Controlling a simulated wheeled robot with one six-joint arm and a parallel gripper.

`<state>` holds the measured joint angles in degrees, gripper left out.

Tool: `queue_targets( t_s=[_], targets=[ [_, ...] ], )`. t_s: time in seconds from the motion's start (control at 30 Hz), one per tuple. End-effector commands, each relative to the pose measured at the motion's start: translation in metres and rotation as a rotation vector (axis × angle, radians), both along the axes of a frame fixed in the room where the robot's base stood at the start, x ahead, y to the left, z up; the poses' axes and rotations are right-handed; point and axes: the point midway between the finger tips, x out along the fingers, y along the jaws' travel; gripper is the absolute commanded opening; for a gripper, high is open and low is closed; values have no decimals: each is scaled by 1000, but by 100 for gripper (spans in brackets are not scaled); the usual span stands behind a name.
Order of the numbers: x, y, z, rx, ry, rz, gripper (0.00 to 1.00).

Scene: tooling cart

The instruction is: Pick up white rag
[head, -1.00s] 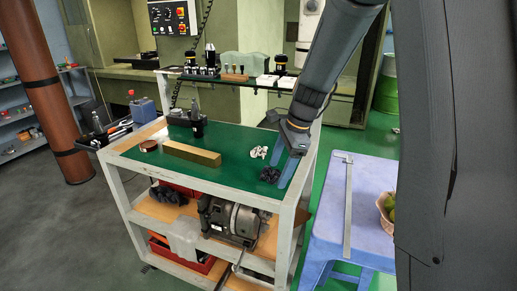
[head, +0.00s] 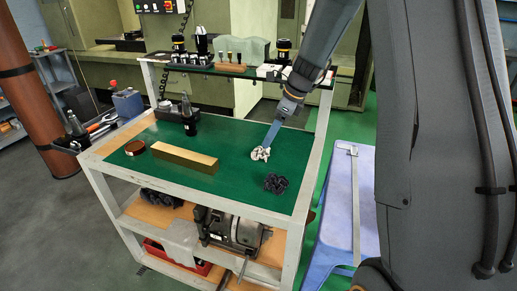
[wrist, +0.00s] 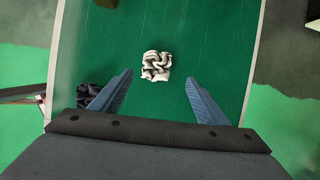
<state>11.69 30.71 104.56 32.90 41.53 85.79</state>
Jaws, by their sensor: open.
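The white rag (head: 260,153) is a small crumpled bundle on the green top of the cart, right of the brass block. It also shows in the wrist view (wrist: 156,66), ahead of the fingertips and roughly centred between them. My gripper (wrist: 158,82) is open and empty, with its two blue fingers apart. In the head view my gripper (head: 268,144) points down at the rag, and one finger appears close beside it. I cannot tell whether it touches the rag.
A dark crumpled rag (head: 276,183) lies near the cart's front right; it shows beside the left finger in the wrist view (wrist: 86,92). A brass block (head: 185,158), a round tin (head: 135,147) and a raised shelf (head: 240,72) of tooling stand around. The green top (head: 222,135) is clear between them.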

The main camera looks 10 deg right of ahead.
Motion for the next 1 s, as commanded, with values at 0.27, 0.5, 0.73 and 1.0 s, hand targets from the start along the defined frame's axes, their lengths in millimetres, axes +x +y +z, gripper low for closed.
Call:
queue_targets(
  t_s=[0.27, 0.5, 0.73, 1.0],
  targets=[
    [3, 20, -25, 1, 3, 16, 68],
    [8, 30, -54, -1, 2, 15, 68],
    [11, 31, -63, 0, -1, 13, 68],
    [11, 31, -63, -1, 0, 12, 48]
  ],
)
